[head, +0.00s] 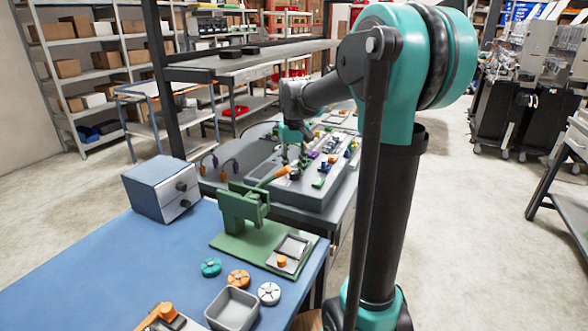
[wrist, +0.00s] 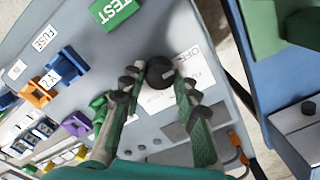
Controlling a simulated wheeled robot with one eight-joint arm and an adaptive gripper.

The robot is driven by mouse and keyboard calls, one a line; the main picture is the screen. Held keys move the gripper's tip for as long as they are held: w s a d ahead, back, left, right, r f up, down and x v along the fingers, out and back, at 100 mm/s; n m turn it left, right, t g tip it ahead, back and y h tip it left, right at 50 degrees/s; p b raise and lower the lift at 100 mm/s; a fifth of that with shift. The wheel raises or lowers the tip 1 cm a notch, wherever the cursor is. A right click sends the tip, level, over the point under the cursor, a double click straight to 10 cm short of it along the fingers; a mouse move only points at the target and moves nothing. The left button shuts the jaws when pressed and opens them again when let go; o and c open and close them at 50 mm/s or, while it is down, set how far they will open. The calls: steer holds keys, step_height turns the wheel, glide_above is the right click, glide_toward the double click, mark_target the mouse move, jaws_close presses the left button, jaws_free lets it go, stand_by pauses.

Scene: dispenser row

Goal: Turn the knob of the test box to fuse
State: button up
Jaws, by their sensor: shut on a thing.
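The test box (head: 318,196) is a grey panel on the table behind the blue bench. In the wrist view its face carries a green TEST label (wrist: 114,10), a white FUSE label (wrist: 44,38) at upper left and an OFF label (wrist: 188,58) next to a round black knob (wrist: 160,74). My gripper (wrist: 160,84) has a finger on each side of the knob and is shut on it. The knob's pointer mark cannot be made out.
Blue, orange, purple and green clips (wrist: 66,66) stand on the panel near the fingers. A green press-like stand (head: 243,207), a grey drawer box (head: 161,188) and a grey tray (head: 233,309) are on the blue bench. A shelf (head: 250,65) stands behind.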

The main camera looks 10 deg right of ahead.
mark_target(294, 172)
steer(key=m, duration=0.4)
steer(key=shift+m, duration=2.4)
steer(key=o, duration=1.2)
steer(key=shift+c, duration=0.2)
steer(key=shift+r, duration=0.1)
step_height(294, 172, up, 12)
